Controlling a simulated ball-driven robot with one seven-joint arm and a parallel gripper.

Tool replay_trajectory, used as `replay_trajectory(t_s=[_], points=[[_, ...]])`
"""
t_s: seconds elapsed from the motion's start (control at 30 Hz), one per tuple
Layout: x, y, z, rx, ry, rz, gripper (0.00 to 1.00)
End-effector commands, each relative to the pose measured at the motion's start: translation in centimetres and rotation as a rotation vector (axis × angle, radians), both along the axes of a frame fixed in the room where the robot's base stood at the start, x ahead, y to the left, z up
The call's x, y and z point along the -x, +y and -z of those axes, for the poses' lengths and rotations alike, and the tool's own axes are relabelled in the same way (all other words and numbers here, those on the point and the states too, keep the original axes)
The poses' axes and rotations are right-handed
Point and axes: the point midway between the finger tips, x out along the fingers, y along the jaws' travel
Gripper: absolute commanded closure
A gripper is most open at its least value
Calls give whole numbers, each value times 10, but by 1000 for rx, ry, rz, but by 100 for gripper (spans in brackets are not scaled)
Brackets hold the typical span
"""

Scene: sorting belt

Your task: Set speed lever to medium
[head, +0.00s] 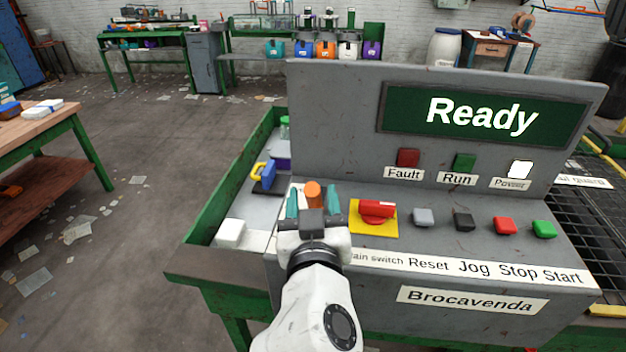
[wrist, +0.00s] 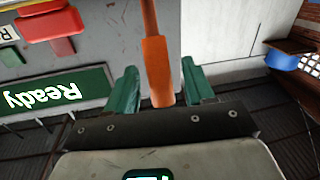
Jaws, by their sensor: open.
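The orange speed lever (head: 313,190) stands at the left end of the grey control panel (head: 440,245). Its handle also shows in the wrist view (wrist: 158,60). My gripper (head: 313,203) is open, with one green finger on each side of the lever handle. In the wrist view the fingers (wrist: 158,88) flank the orange handle, with visible gaps on both sides. The lever's base, its slot and any speed markings are hidden behind my gripper and hand.
A red main switch (head: 376,210) on a yellow plate sits close to the right of my gripper. Farther right are grey, black, red (head: 505,226) and green buttons. The display (head: 482,116) reads "Ready", and the Power lamp (head: 520,169) is white. A white block (head: 231,233) lies left.

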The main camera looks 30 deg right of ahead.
Motion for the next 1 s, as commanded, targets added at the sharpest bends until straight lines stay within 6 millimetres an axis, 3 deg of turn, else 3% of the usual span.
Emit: replay_trajectory(t_s=[0.23, 0.6, 1.0], points=[[-26, -13, -1, 0, 0, 2, 47], [-30, -15, 1, 0, 1, 0, 47], [-30, -15, 0, 0, 1, 0, 85]])
